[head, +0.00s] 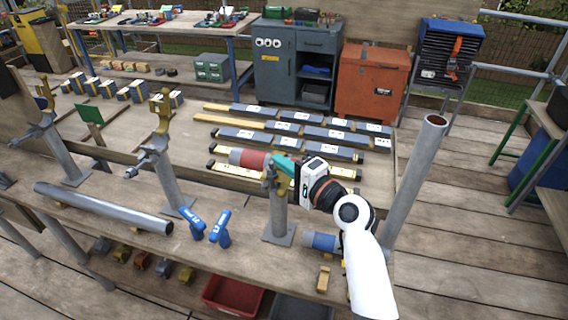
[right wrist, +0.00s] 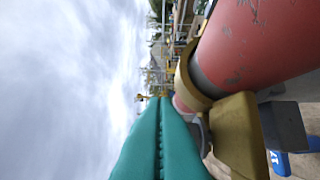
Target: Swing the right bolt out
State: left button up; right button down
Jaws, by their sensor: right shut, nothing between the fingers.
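The right grey post (head: 279,215) stands upright on the bench, with a clamp (head: 270,180) at its top. A red-ended tube (head: 248,158) lies at that clamp. In the right wrist view a gold clamp band (right wrist: 190,78) curves around the red tube (right wrist: 250,35), with a gold block (right wrist: 240,137) below it. My right gripper (head: 283,166) has teal fingers and is shut and empty beside the clamp. Its fingers (right wrist: 160,140) point along the clamp's side in the right wrist view. I cannot clearly make out the bolt. My left gripper is out of view.
The middle post (head: 166,175) and left post (head: 63,155) carry clamps with raised gold parts. A tall grey pipe (head: 415,180) stands to the right of my arm.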

jog(key=shift+s+a+n+b, duration=0.1)
jog(key=shift+s+n+b, duration=0.15)
jog(key=shift+b, duration=0.2)
jog(key=shift+y, duration=0.3)
jog(key=s+n+b, duration=0.1)
jog(key=b, duration=0.1)
jog(key=s+n+y+b, duration=0.1)
jog(key=b, duration=0.1)
jog(key=s+a+n+t+b, duration=0.1)
jog(key=b, duration=0.1)
jog(key=shift+s+f+n, duration=0.15)
jog(key=shift+f+n, duration=0.15)
jog(key=shift+n, duration=0.05)
jog(key=b+v, duration=0.3)
jog(key=v, duration=0.9)
jog(key=shift+f, duration=0.25)
